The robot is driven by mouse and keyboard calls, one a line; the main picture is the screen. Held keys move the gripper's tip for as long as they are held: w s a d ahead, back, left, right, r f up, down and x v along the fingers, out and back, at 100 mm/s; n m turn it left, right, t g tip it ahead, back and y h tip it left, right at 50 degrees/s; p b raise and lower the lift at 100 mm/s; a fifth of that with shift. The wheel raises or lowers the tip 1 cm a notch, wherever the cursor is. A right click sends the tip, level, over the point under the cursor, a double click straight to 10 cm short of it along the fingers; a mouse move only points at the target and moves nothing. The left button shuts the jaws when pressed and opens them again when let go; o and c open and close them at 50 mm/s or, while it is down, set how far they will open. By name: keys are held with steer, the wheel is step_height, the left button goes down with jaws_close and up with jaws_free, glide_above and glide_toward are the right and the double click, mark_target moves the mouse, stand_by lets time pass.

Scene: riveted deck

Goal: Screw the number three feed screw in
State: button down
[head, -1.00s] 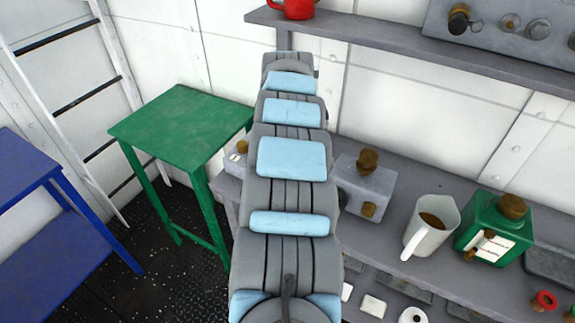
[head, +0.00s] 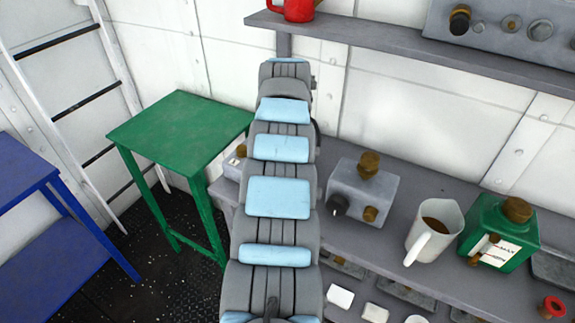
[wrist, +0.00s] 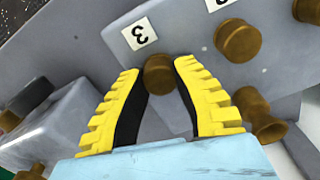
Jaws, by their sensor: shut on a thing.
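In the wrist view, the number three feed screw (wrist: 159,75) is a round brown knob just below an upside-down "3" label (wrist: 139,34) on a grey block (wrist: 185,28). My gripper (wrist: 162,82) is shut on it, with one yellow finger on each side. How deep the screw sits cannot be seen. In the head view, the gripper and this screw are hidden behind my arm. A small part of a grey block with a white label and a brown knob (head: 241,151) shows left of my arm.
Another brown screw (wrist: 237,40) is close to the right of my gripper, and a flanged brown one (wrist: 260,115) juts out lower right. A grey box (head: 362,194), white mug (head: 433,228) and green box (head: 500,235) stand on the bench. A shelf (head: 400,38) runs above.

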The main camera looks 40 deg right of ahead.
steer(key=shift+r, duration=0.1)
steer(key=c, duration=0.7)
jaws_free()
steer(key=shift+d, duration=0.1)
steer(key=shift+c, duration=0.2)
steer(key=shift+r, duration=3.7)
steer(key=shift+w, duration=0.1)
